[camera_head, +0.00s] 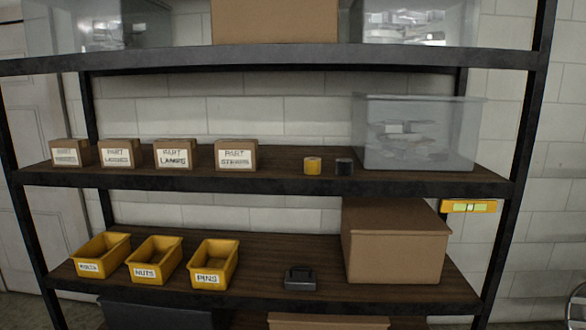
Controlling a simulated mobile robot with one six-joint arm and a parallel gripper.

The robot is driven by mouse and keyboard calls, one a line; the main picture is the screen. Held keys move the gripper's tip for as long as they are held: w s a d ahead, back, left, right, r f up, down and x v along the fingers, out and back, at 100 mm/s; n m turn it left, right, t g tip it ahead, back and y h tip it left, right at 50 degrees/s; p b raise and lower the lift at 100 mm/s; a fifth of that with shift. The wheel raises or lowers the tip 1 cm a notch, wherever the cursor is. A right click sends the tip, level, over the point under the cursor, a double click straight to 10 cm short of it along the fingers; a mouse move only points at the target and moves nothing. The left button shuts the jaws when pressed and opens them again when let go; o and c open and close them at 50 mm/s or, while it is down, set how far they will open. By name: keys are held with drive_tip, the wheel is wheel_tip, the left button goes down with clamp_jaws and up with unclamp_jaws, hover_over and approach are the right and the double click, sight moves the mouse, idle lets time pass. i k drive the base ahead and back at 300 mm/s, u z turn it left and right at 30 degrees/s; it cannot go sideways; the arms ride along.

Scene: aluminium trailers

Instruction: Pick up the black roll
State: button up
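The black roll (344,166) stands on the middle shelf of a metal rack, right of centre in the head view. A yellow roll (313,166) stands just to its left with a small gap. A clear plastic bin (418,135) stands close to its right. The front of the black roll is unobstructed. My gripper is not in this view.
The middle shelf (270,180) also holds several labelled cardboard boxes (175,154) at left. The shelf above (270,60) overhangs it. Below are yellow bins (213,265), a dark case (300,279) and a cardboard box (394,245). A yellow level (468,206) is at the right post.

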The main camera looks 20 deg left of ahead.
sight(344, 166)
drive_tip(key=u, duration=0.3)
drive_tip(key=k, duration=0.3)
drive_tip(key=u, duration=1.8)
drive_tip(key=k, duration=0.65)
drive_tip(key=z, duration=0.45)
drive_tip(key=i, duration=1.7)
drive_tip(key=u, duration=0.3)
